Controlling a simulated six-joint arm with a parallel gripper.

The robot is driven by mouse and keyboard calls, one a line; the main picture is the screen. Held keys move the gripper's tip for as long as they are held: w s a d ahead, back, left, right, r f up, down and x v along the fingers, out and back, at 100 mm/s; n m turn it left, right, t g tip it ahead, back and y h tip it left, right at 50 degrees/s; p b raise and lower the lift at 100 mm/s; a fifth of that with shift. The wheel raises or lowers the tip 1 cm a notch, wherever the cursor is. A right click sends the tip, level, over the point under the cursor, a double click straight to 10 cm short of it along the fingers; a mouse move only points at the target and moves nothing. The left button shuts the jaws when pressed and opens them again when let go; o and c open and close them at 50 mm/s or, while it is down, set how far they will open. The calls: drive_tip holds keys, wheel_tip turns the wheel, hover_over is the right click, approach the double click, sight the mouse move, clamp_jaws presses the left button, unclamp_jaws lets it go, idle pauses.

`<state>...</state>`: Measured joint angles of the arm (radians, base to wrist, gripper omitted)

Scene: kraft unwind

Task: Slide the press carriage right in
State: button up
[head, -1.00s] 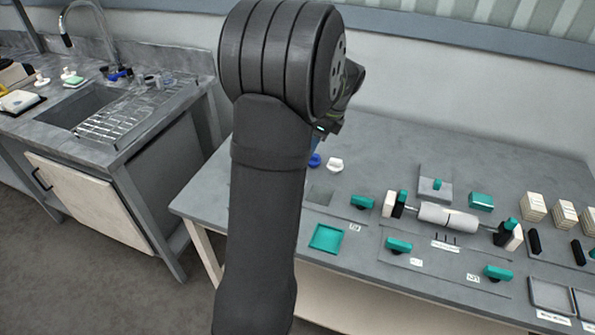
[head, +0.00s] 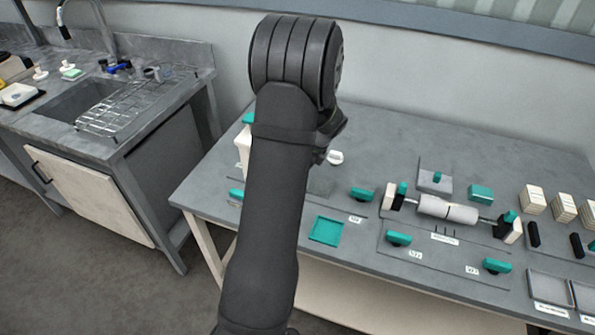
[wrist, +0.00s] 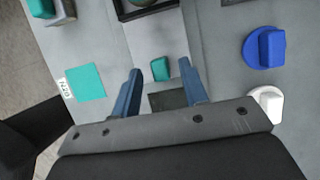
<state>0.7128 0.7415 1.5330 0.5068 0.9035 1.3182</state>
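In the wrist view my gripper (wrist: 160,68) is open, its two blue fingers apart. A small teal block (wrist: 160,70) shows between the fingertips, with a visible gap on both sides. It sits on a light grey strip (wrist: 155,35) that runs up to a dark frame (wrist: 135,8) at the top edge. I take the block and strip to be the press carriage, but cannot be sure. I cannot tell how high the fingers are above it. In the head view my arm hides the gripper and this block. A white block with a teal top (head: 243,145) shows partly behind my arm.
A blue knob (wrist: 265,48) and a white knob (wrist: 266,103) stand right of the fingers. A flat teal square (wrist: 86,82) lies left. In the head view, a roller (head: 447,210), teal handles (head: 398,239) and cream stacks (head: 533,200) fill the table's right side.

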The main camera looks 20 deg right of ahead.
drive_tip(key=shift+x, duration=1.2)
clamp_jaws()
drive_tip(key=shift+w+a, duration=1.3)
drive_tip(key=shift+w, duration=0.05)
unclamp_jaws()
drive_tip(key=shift+r, duration=0.1)
